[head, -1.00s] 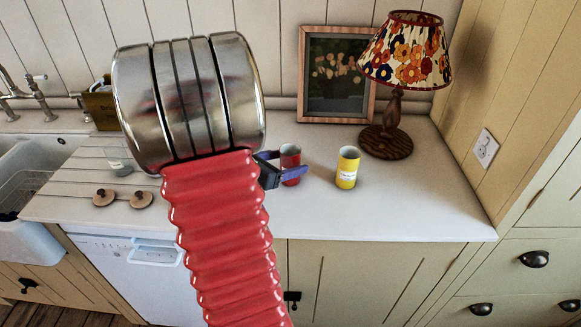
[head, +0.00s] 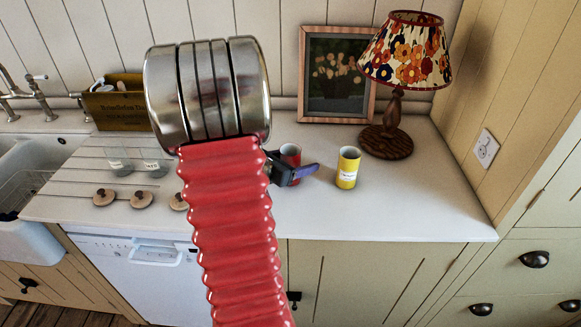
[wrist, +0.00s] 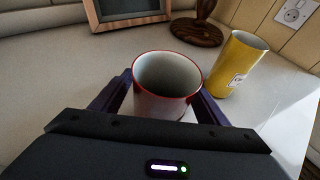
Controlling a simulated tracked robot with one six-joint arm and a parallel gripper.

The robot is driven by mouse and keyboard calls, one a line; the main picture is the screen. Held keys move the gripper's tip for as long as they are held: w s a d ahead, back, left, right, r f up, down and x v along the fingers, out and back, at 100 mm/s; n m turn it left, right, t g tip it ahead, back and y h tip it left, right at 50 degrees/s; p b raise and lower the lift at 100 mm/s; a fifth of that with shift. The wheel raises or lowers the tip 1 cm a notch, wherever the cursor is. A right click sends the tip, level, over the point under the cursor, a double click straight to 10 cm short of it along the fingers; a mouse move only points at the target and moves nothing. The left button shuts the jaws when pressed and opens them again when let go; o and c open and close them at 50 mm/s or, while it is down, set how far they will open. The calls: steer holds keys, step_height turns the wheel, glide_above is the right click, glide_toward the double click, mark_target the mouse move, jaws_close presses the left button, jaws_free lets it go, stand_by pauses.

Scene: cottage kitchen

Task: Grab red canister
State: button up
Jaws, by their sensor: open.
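The red canister (head: 290,154) stands upright on the white countertop, partly hidden behind my gripper in the head view. In the wrist view the open-topped canister (wrist: 166,84) sits between my two dark purple fingers, its red rim and pale inside showing. My gripper (wrist: 162,95) is open, with one finger on each side of the canister; a slight gap seems to remain, but contact is hard to tell. In the head view my gripper (head: 304,171) is at the canister's front right.
A yellow canister (head: 348,167) stands close on the right. Behind are a floral lamp (head: 392,115) and a framed picture (head: 338,75). Glass jars (head: 155,162), wooden lids (head: 142,200), a wooden box (head: 118,105) and the sink (head: 25,165) are left. The front right counter is clear.

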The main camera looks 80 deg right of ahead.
steer(key=c, duration=1.3)
steer(key=shift+o, duration=0.2)
steer(key=shift+r, duration=0.1)
step_height(320, 180, up, 10)
stand_by(0.6)
